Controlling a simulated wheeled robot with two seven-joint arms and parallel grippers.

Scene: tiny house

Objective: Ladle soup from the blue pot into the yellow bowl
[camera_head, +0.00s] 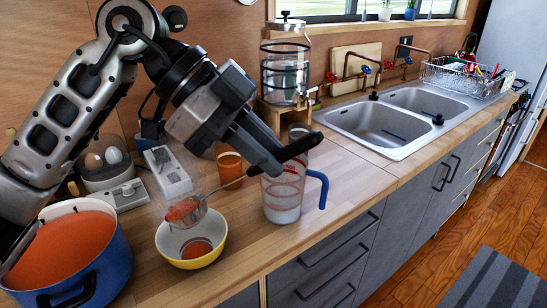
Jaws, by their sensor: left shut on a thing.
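The blue pot (115,262) stands at the lower left, nearly full of orange soup (62,247). The yellow bowl (203,262) stands on the counter to its right, with a little orange soup in its bottom. My left gripper (268,160) reaches in from the upper left, shut on the black handle of a ladle (190,217). The ladle's metal cup holds orange soup and hangs above the left part of the bowl's rim. Whether the cup touches the rim is hard to tell. My right gripper is out of view.
A clear measuring jug with a blue handle (283,205) stands right of the bowl, close below my gripper. An orange cup (229,168), a grater (168,172) and an egg cooker (108,165) stand behind. The wooden counter's front edge (245,285) is near the bowl.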

